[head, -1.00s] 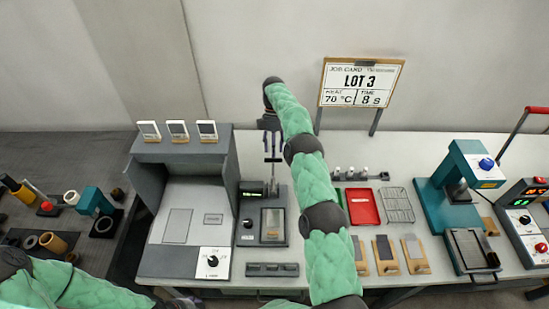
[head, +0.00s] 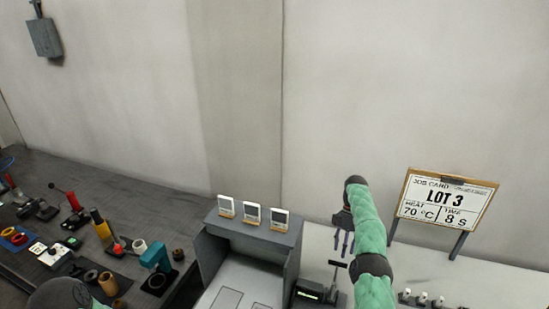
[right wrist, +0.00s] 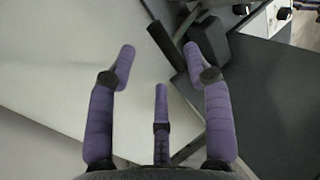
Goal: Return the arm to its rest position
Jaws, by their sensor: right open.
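My right arm (head: 368,238), in green sleeves with dark joints, rises from the bottom edge in the head view. Its gripper (head: 343,242) hangs down over the white bench near a small device with a T-shaped handle. In the right wrist view the right gripper (right wrist: 159,58) has purple fingers spread apart, with nothing between them. Part of my left arm (head: 60,295) shows at the bottom left of the head view; its gripper is out of view.
The job card sign (head: 445,203) reading LOT 3 stands to the right. The dark bench (head: 100,190) at left holds several tools.

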